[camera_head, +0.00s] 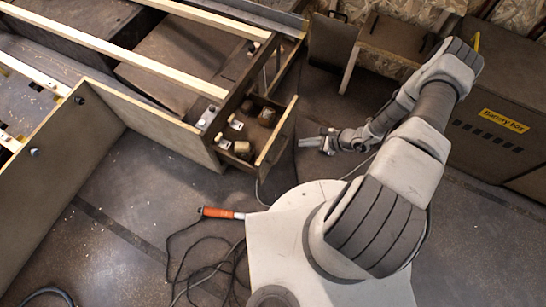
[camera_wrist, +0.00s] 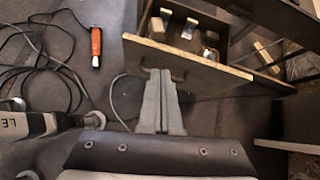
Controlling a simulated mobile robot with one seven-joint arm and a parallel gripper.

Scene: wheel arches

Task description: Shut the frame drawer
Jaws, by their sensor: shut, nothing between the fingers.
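The frame drawer (camera_head: 262,133) stands pulled out from the end of the wooden frame (camera_head: 205,128) in the head view, with several small items inside. In the wrist view the drawer front (camera_wrist: 190,62) crosses the upper middle, with a dark handle on its face. My gripper (camera_head: 328,141) is to the right of the drawer front in the head view, apart from it. In the wrist view my gripper (camera_wrist: 160,72) has its fingers together and empty, with the tips overlapping the drawer front's lower edge in the picture. I cannot tell from this view whether they touch it.
An orange-handled tool (camera_head: 220,213) and dark cables (camera_head: 205,265) lie on the floor beside my base. A box labelled "Battery box" (camera_head: 490,145) stands at the right. A wooden bench (camera_head: 385,40) stands behind my arm. Floor between drawer and box is partly clear.

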